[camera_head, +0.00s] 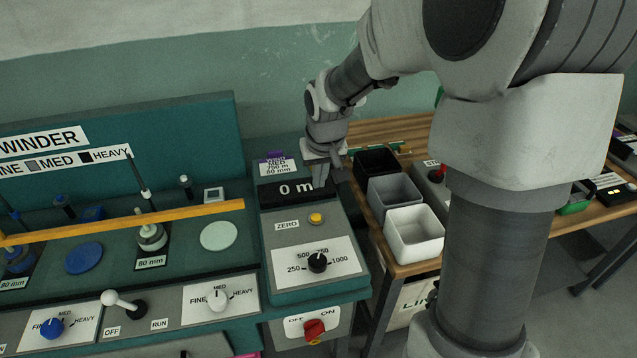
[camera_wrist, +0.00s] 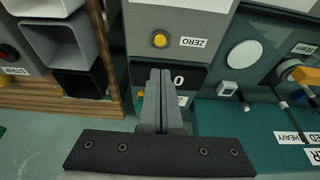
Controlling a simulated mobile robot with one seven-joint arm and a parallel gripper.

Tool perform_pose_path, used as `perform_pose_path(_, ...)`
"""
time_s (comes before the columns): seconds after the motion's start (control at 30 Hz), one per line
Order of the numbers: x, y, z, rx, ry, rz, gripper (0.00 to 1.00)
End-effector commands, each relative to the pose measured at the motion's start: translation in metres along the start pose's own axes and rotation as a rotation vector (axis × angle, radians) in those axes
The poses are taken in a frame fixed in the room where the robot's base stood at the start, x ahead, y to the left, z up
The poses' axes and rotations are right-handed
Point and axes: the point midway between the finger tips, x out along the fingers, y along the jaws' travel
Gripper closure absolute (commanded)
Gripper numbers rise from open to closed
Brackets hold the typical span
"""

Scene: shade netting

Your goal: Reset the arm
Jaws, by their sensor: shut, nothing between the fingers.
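My gripper (camera_head: 322,178) hangs fingers-down above the counter panel, in front of its black "0 m" display (camera_head: 290,190). In the wrist view my gripper (camera_wrist: 160,74) shows its two fingers together, with nothing between them. The fingertips cover part of the display (camera_wrist: 190,75) there. My arm (camera_head: 370,65) reaches in from the upper right of the head view and bends down to the panel. I cannot tell whether the fingertips touch the panel.
The panel has a yellow ZERO button (camera_head: 316,218) and a black length dial (camera_head: 317,262). Black (camera_head: 375,162), grey (camera_head: 392,195) and white (camera_head: 413,232) bins stand right on a wooden bench. A yellow bar (camera_head: 130,223) crosses the green winder at left. A red switch (camera_head: 314,328) sits below.

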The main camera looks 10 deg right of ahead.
Motion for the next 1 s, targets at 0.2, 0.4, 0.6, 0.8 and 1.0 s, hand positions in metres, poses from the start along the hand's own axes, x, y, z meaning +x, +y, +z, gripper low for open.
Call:
perform_pose_path(0.2,-0.001,0.0,0.0,0.0,0.001,0.0,1.0)
perform_pose_path(0.4,0.0,0.0,0.0,0.001,0.001,0.0,1.0)
perform_pose_path(0.6,-0.021,0.001,0.005,-0.005,0.014,0.014,1.0)
perform_pose_path(0.8,-0.083,0.003,0.03,-0.015,0.049,0.05,1.0)
perform_pose_path(1.0,-0.14,0.005,0.068,-0.012,0.088,0.068,1.0)
